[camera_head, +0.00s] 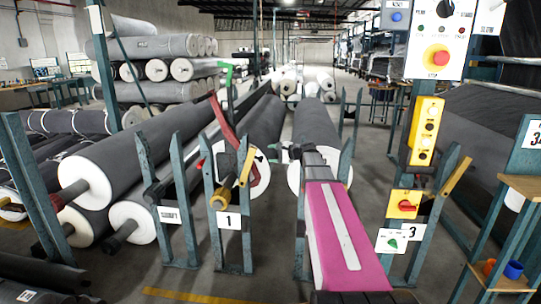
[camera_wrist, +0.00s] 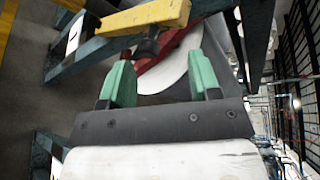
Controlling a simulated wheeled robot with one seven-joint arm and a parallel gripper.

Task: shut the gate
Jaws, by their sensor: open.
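A yellow bar (camera_head: 247,166) is on the same stand. My gripper (camera_head: 280,149), at the end of my pink arm, is just right of that stand in the head view. In the wrist view its green fingers (camera_wrist: 159,57) are apart and empty. The red bar (camera_wrist: 170,46) and yellow bar (camera_wrist: 150,16) lie beyond them; contact cannot be told.
Large grey rolls (camera_head: 150,160) with white ends lie left and behind the stands. A teal stand labelled 3 (camera_head: 413,235) is right of my arm, with a yellow control box (camera_head: 425,130) above. A shelf (camera_head: 525,187) stands at far right. Some floor (camera_head: 200,275) is bare in front.

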